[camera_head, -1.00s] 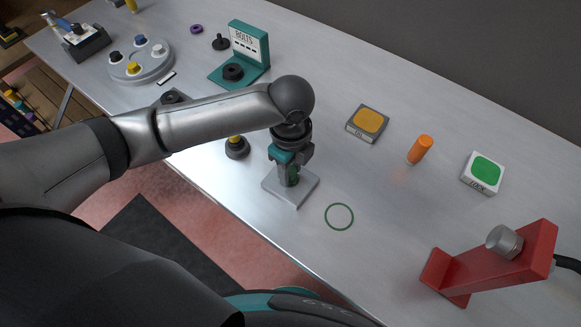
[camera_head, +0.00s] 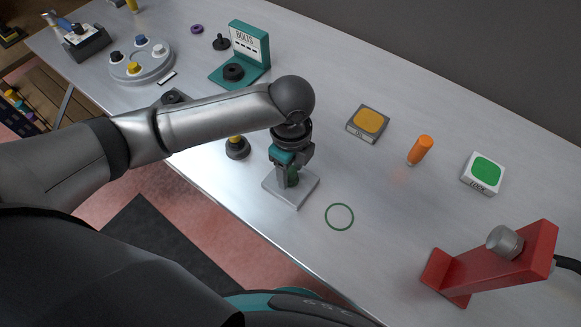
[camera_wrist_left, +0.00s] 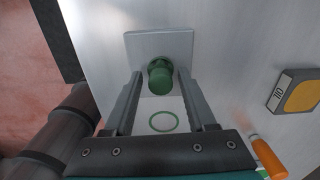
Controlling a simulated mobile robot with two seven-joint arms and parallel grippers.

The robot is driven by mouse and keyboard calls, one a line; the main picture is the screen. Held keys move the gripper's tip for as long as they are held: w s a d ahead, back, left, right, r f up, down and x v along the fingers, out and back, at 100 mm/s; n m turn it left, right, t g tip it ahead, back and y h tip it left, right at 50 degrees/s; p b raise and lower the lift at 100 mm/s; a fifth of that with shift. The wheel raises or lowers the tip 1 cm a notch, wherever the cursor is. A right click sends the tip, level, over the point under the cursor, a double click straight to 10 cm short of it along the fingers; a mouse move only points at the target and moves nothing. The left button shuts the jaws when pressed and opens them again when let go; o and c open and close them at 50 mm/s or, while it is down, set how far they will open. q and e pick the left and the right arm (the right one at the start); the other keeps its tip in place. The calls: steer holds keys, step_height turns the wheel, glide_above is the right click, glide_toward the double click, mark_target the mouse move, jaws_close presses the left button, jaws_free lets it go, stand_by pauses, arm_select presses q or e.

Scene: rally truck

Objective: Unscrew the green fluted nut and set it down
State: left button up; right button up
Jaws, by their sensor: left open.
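The green fluted nut (camera_wrist_left: 160,80) sits on a post on a square grey plate (camera_wrist_left: 138,40) in the left wrist view. In the head view the plate (camera_head: 304,190) lies near the table's front edge, and only a bit of green (camera_head: 293,178) shows under my gripper. My left gripper (camera_head: 288,176) points down over the plate. In the left wrist view my left gripper (camera_wrist_left: 160,76) is open, with one finger on each side of the nut and gaps visible. My right gripper is not in view.
A green ring marking (camera_head: 339,217) is on the table right of the plate. An orange cylinder (camera_head: 420,150), a yellow-topped block (camera_head: 368,122), a green-topped LOCK block (camera_head: 484,174) and a red stand (camera_head: 490,268) are farther right.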

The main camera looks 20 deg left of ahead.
arm_select(q)
steer(key=m, duration=1)
steer(key=shift+m, duration=0.3)
steer(key=c, duration=0.7)
steer(key=n, duration=0.6)
steer(key=shift+n, duration=0.3)
steer(key=shift+c, duration=0.3)
steer(key=n, duration=0.5)
steer(key=shift+n, duration=0.3)
steer(key=o, duration=0.8)
steer(key=shift+c, duration=0.2)
